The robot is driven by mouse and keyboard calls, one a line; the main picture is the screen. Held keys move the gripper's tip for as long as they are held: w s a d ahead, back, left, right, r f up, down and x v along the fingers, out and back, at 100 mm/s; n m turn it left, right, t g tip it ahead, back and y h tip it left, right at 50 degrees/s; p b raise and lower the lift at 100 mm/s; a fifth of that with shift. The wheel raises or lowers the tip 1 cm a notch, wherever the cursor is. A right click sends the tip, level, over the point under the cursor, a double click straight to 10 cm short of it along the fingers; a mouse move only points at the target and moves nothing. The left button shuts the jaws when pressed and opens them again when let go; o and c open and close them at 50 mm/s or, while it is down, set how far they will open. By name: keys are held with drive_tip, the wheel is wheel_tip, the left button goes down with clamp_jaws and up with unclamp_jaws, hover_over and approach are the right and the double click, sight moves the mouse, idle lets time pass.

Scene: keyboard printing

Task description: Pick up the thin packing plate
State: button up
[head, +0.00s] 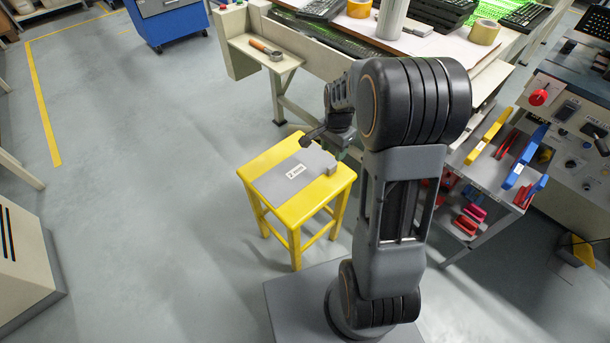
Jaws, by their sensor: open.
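The thin packing plate (283,181) is a flat grey sheet with a small label on it. It lies on top of the yellow stool (257,169), with a small raised block at its right end. My gripper (306,141) is above the back part of the stool, near the plate's far edge. It is open and looks empty. The fingertips are small and dark here, and I cannot tell whether they touch the plate. My arm covers the area to the right of the stool.
A workbench (392,42) with keyboards and tape rolls stands behind the stool. A side shelf (262,60) holds a hammer-like tool. A grey rack (478,180) with coloured handles is at the right. The floor (140,200) left of the stool is clear.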

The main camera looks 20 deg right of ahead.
sight(330, 167)
wheel_tip(330, 167, down, 5)
drive_tip(key=shift+f+b, duration=0.2)
drive_tip(key=shift+b, duration=0.4)
drive_tip(key=shift+w+f+b, duration=0.15)
drive_tip(key=shift+f+b, duration=0.4)
drive_tip(key=shift+f, duration=0.75)
drive_tip(key=shift+w+f+b, duration=0.15)
drive_tip(key=shift+f+b, duration=0.35)
drive_tip(key=shift+f, duration=0.75)
drive_tip(key=shift+c, duration=0.3)
clamp_jaws()
